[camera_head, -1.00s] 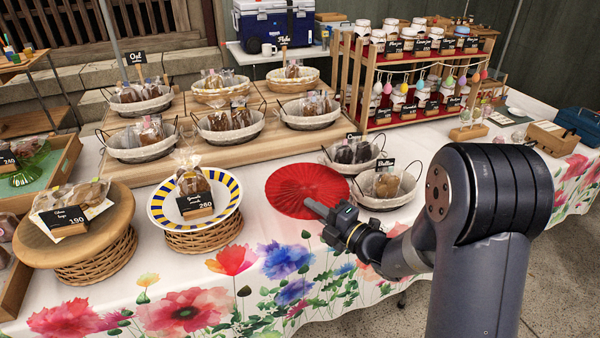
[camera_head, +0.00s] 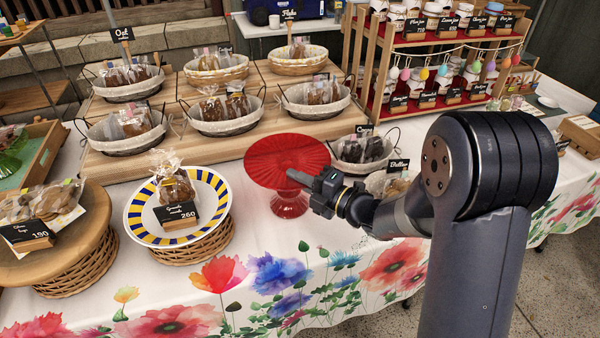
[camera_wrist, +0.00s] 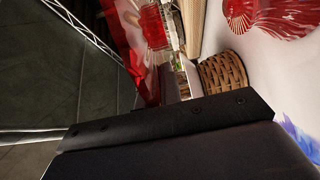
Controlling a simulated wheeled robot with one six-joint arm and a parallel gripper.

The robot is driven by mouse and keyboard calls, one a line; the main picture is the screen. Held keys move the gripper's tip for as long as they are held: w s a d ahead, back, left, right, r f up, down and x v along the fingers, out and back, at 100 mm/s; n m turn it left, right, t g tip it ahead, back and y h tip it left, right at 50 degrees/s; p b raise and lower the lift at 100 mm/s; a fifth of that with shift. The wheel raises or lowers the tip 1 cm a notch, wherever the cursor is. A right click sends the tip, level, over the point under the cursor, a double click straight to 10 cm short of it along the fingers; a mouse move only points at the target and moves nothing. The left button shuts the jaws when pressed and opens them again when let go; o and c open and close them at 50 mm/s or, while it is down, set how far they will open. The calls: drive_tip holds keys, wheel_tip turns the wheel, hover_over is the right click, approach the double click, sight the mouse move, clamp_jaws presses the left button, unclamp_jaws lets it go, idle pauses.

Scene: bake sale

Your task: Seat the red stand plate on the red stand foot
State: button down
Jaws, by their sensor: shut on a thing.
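The red stand plate (camera_head: 287,157) is a round, fluted, see-through red disc in the middle of the head view. My gripper (camera_head: 294,175) is shut on its near rim and holds it roughly level. The red stand foot (camera_head: 288,204) stands upright on the white tablecloth beneath the plate; its top is hidden by the plate in the head view. In the wrist view the foot (camera_wrist: 283,14) shows at the upper right, and the plate (camera_wrist: 138,45) appears as a red strip left of it. A gap shows between them there.
A blue-and-yellow rimmed plate (camera_head: 138,218) with a bagged treat stands on a wicker base to the left. Baskets (camera_head: 362,160) of bagged treats sit close by on the right and behind. Clear flowered cloth lies in front.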

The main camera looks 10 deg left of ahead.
drive_tip(key=shift+r, duration=0.15)
wheel_tip(320, 180, down, 6)
drive_tip(key=b, duration=0.3)
idle(0.5)
drive_tip(key=shift+p, duration=0.3)
idle(1.8)
drive_tip(key=shift+f+b, duration=0.85)
drive_tip(key=shift+f, duration=0.45)
drive_tip(key=c, duration=1.5)
unclamp_jaws()
drive_tip(key=shift+s, duration=0.1)
drive_tip(key=shift+d, duration=0.1)
drive_tip(key=v, duration=1)
drive_tip(key=shift+s+d+p, duration=0.1)
drive_tip(key=shift+d+p, duration=0.25)
drive_tip(key=shift+p, duration=0.05)
drive_tip(key=shift+a, duration=0.15)
